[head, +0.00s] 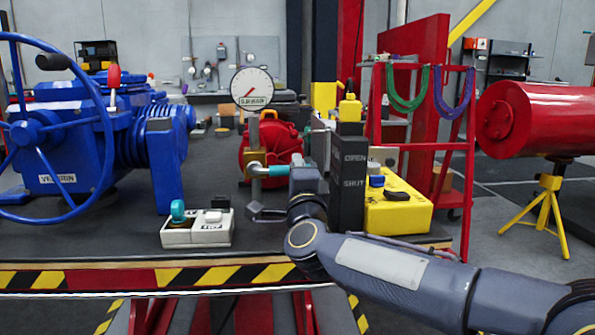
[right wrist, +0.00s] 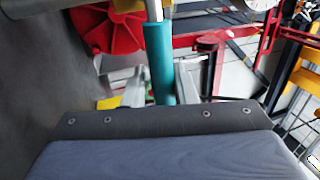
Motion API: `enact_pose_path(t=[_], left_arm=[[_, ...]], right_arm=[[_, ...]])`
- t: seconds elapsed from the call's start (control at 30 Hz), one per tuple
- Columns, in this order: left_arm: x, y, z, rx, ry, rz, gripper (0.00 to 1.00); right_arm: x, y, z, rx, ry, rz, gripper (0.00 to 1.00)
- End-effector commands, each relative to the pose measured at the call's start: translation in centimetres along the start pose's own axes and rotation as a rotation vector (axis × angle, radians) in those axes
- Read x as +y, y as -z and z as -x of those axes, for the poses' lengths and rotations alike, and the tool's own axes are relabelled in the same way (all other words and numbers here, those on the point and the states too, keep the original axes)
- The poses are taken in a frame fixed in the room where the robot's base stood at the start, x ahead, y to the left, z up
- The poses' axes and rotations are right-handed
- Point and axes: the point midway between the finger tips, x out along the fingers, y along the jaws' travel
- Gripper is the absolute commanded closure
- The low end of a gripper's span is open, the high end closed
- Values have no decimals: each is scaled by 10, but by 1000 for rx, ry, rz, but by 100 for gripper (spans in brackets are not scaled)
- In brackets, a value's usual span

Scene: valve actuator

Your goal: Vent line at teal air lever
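The teal air lever (head: 278,170) sticks out to the right from a brass fitting below the gauge (head: 252,90). My right gripper (head: 288,171) is at the lever's free end, its body just right of it. In the right wrist view, the teal lever (right wrist: 159,62) runs down toward the palm. My left gripper is not in view.
A black OPEN/SHUT plate (head: 348,178) stands right beside my right gripper. A yellow box (head: 400,212) is right of it. A white button box (head: 197,232) sits at the bench front. A blue valve actuator (head: 60,150) with handwheel fills the left. A red wheel (head: 270,148) is behind the lever.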

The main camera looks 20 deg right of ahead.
Motion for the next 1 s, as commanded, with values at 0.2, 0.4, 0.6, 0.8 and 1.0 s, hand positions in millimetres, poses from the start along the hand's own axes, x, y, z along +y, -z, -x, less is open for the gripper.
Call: enact_pose_path(t=[0.2, 0.4, 0.6, 0.8, 1.0], left_arm=[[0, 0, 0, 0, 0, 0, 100], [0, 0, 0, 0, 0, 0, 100], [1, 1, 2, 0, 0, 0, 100], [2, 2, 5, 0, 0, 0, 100], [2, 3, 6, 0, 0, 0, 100]], right_arm=[[0, 0, 0, 0, 2, 3, 60], [-1, 0, 2, -1, 3, 4, 60], [-3, 0, 29, -2, 5, 3, 60], [-2, 0, 62, -2, 3, 3, 60], [-1, 0, 77, -1, 2, 3, 60]])
